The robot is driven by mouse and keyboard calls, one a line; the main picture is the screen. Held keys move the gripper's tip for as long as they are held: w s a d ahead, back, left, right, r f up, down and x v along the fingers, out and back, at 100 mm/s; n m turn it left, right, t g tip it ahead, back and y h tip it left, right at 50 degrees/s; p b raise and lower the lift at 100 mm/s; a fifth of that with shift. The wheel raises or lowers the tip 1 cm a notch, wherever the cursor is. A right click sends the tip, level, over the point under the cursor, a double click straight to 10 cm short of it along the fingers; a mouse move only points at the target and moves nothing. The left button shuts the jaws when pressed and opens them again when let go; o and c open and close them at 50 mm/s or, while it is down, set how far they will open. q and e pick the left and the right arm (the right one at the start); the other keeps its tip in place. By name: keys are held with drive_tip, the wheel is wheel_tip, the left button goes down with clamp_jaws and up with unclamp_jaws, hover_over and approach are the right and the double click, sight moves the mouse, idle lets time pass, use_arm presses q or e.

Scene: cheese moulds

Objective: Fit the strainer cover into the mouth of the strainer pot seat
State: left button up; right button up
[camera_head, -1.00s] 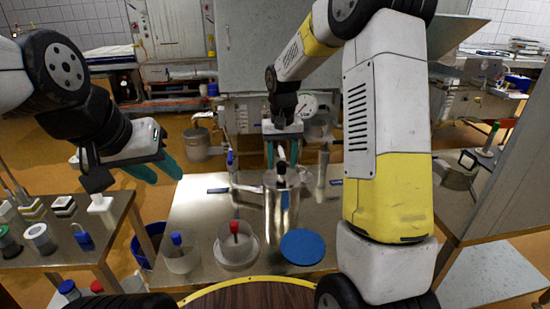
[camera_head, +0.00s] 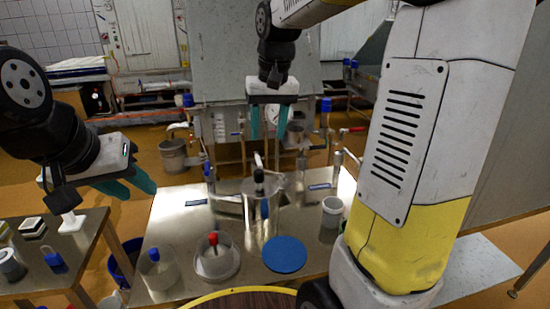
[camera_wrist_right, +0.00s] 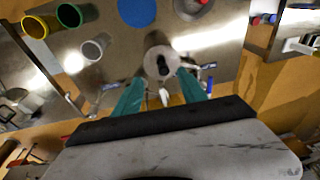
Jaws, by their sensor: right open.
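The strainer pot seat (camera_head: 264,212) is a tall shiny metal cylinder standing on the steel table. The strainer cover (camera_head: 258,178) shows as a black knob on a stem at the pot's mouth; I cannot tell how deep or level it sits. In the right wrist view the cover's knob (camera_wrist_right: 162,66) is inside the pot's round outline. My right gripper (camera_head: 269,138) is open and empty, above and behind the knob, not touching it. Its teal fingers (camera_wrist_right: 163,97) are spread in the wrist view. My left gripper (camera_head: 142,194) is open and empty, away at the left.
Near the pot stand a blue disc (camera_head: 284,254), a dish with a red-knobbed piece (camera_head: 214,262), a clear cup with a blue knob (camera_head: 158,272) and a white cup (camera_head: 331,212). A side table (camera_head: 85,238) holds small parts at left.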

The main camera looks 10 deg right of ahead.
drive_tip(key=s+d+t+y, duration=0.1)
drive_tip(key=s+t, duration=0.3)
drive_tip(key=s, duration=1.3)
drive_tip(key=shift+s+f, duration=0.25)
